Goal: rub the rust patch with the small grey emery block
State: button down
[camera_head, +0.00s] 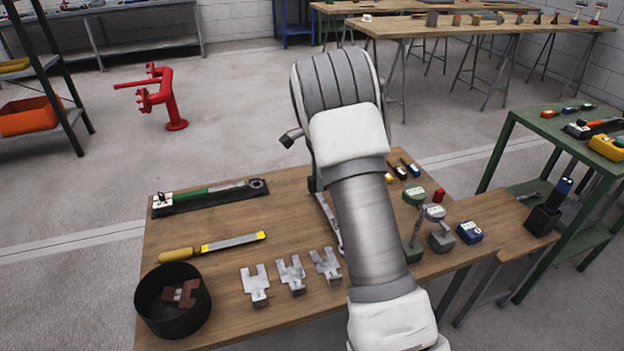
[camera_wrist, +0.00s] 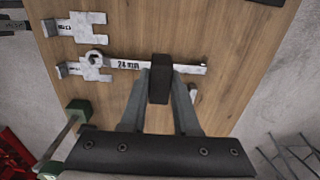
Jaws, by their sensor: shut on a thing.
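My gripper (camera_wrist: 160,98) is shut on a small dark grey block (camera_wrist: 159,76), which looks like the emery block. The block is above the wooden bench and in front of a spanner marked 24 mm (camera_wrist: 125,65); I cannot tell whether they touch. In the head view my arm covers the gripper and the block. I cannot make out a rust patch in either view.
The bench (camera_head: 225,235) carries a yellow-handled file (camera_head: 215,247), a torque wrench in a tray (camera_head: 210,196), several slotted metal plates (camera_head: 291,274), a black bin with brown pieces (camera_head: 172,318) and gauges (camera_head: 414,193). A green table (camera_head: 512,165) stands at right.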

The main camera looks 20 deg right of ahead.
jog(key=c, duration=1.2)
grip_release()
grip_shut()
jog(key=shift+r, duration=0.1)
